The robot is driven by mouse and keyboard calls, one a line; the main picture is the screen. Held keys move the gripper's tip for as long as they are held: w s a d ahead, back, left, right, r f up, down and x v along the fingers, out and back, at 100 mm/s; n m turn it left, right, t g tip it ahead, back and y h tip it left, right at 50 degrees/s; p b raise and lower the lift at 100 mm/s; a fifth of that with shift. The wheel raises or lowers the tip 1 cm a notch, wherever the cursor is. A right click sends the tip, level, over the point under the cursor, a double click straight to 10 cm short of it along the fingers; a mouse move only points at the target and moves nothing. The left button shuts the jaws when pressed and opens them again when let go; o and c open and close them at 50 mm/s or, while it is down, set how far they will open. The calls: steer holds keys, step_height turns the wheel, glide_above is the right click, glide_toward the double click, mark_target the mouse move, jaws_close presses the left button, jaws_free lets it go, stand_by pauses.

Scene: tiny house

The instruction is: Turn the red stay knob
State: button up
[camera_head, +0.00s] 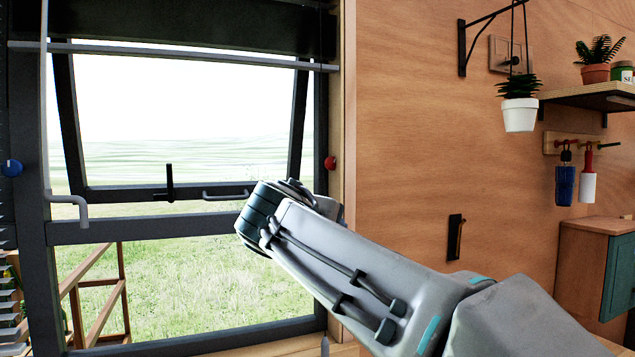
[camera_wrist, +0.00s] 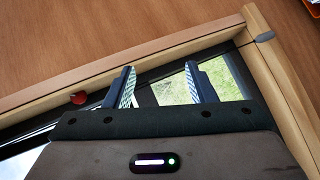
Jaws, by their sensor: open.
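The red stay knob (camera_head: 330,163) sits on the right side of the dark window frame, just below mid-height of the open upper sash. It also shows in the wrist view (camera_wrist: 78,98), to the left of my gripper's fingers and apart from them. My gripper (camera_wrist: 164,84) is open and empty, with its two fingers spread in front of the window frame. In the head view my arm reaches in from the lower right and its end is below and left of the red knob. The fingertips are hidden behind the wrist there.
A blue knob (camera_head: 12,168) is on the left side of the window frame. The tilted sash (camera_head: 140,193) has a black latch and a grey handle. The wooden wall (camera_head: 430,130) stands right of the window, with a hanging white plant pot (camera_head: 520,114) and a shelf further right.

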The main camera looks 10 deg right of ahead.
mark_target(331, 163)
steer(key=w+a+r+n+t+h+b, duration=0.1)
steer(key=w+a+r+t+h, duration=0.1)
steer(key=r, duration=0.4)
steer(key=w+a+r+n+t+h+b, duration=0.1)
steer(key=w+a+r+t, duration=0.15)
steer(key=r, duration=0.35)
steer(key=shift+g, duration=0.25)
steer(key=p+x, duration=0.4)
steer(key=x, duration=0.8)
steer(key=shift+w+r+p, duration=0.1)
steer(key=shift+p, duration=0.25)
steer(key=c, duration=1)
